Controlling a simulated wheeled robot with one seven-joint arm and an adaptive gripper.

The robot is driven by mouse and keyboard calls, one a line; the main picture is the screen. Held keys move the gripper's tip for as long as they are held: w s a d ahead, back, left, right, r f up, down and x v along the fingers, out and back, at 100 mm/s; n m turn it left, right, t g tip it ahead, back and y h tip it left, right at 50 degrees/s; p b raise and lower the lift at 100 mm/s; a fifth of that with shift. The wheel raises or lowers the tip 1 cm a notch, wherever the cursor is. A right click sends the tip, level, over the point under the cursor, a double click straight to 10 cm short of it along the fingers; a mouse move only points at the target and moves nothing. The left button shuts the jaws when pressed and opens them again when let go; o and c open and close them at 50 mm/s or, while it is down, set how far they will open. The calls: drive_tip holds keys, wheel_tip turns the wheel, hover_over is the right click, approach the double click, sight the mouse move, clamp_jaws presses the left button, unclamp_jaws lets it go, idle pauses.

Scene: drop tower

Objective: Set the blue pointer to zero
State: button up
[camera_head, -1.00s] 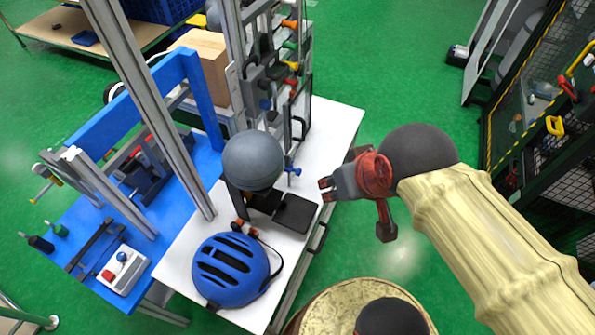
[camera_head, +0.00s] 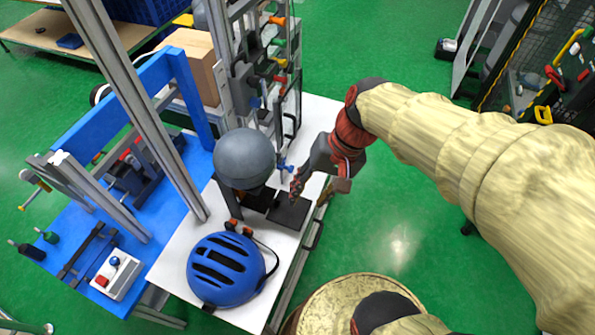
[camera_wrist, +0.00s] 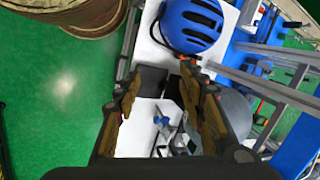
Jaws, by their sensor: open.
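A small blue part (camera_head: 284,168), which looks like the blue pointer, sits just right of a grey ball on the tower's side. Its exact reading is too small to tell. In the wrist view a small blue part (camera_wrist: 162,120) shows between my fingers, over the white table. My gripper (camera_head: 297,184) is close to the right of the blue part in the head view, pointing down over the table, apart from it as far as I can see.
The grey ball (camera_head: 244,158) stands left of my gripper, with a black plate (camera_head: 288,212) below it. A blue helmet (camera_head: 226,268) lies on the white table (camera_head: 180,243). A metal post (camera_head: 145,110) rises at left.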

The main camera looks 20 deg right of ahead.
drive_tip(key=w+a+f+m+g+y, duration=0.1)
drive_tip(key=w+f+m+y, duration=0.4)
drive_tip(key=w+f, duration=0.1)
drive_tip(key=m+t+y+b, duration=0.2)
drive_tip(key=m+t+y, duration=0.3)
drive_tip(key=m+t, duration=0.95)
approach(293, 169)
drive_tip(key=r+m+g, duration=0.1)
drive_tip(key=m+g, duration=0.1)
drive_tip(key=m, duration=0.1)
drive_tip(key=shift+n, duration=0.25)
drive_tip(key=x, duration=0.2)
drive_tip(key=b+x, duration=0.1)
drive_tip(key=x, duration=0.5)
drive_tip(key=shift+w+d, duration=0.2)
drive_tip(key=shift+w, duration=0.15)
drive_tip(key=shift+c, duration=1.1)
drive_tip(key=c, duration=0.8)
clamp_jaws()
